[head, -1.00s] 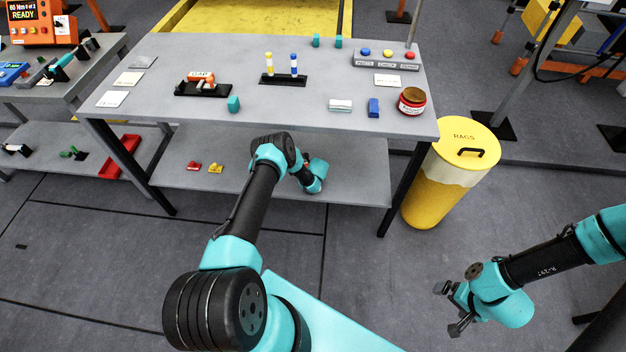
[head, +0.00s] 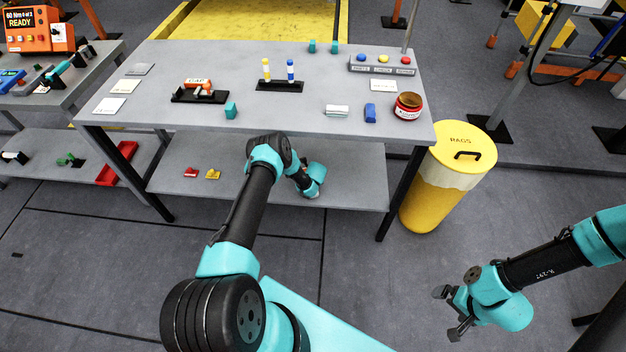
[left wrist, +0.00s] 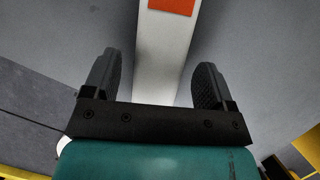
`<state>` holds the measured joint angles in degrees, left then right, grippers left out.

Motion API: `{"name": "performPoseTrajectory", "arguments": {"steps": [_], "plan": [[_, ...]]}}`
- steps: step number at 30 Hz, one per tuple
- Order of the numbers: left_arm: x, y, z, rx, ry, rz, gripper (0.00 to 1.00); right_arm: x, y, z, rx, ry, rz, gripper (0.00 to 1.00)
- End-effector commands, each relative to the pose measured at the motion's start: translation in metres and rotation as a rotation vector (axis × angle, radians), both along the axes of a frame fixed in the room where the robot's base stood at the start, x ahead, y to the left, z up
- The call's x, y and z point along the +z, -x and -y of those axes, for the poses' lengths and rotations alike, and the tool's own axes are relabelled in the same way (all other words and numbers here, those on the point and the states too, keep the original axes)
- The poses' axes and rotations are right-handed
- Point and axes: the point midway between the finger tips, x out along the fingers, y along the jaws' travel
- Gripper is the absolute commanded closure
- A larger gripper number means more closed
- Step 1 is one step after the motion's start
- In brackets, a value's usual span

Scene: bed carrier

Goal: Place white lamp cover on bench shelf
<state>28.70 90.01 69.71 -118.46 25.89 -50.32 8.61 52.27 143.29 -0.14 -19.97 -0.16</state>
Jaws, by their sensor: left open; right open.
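A long white piece with an orange patch, which may be the white lamp cover (left wrist: 155,60), shows in the left wrist view, running between the fingers. I cannot pick it out in the head view. My left gripper (left wrist: 157,65) is open, with a finger on either side of the white piece and no clear grip on it. In the head view my left arm reaches to the front of the bench's lower shelf (head: 350,180), and its fingers are hidden. My right gripper (head: 448,312) is open and empty above the floor at the lower right.
Small red (head: 190,172) and yellow (head: 213,174) pieces lie on the lower shelf. A yellow rags bin (head: 440,190) stands beside the right leg.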

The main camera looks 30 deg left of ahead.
Motion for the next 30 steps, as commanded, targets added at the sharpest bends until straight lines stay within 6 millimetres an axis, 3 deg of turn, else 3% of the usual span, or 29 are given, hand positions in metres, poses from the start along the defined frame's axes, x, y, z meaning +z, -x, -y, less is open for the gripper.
{"name": "performPoseTrajectory", "arguments": {"steps": [18,30], "plan": [[0.086,0.024,0.026,0.0,0.001,0.001,0.22,0.0,0.0,0.0,0.0,0.0,0.0,0.0],[0.097,0.028,0.029,0.001,0.001,0.001,0.22,0.0,0.0,0.0,0.0,0.0,0.0,0.0]]}}
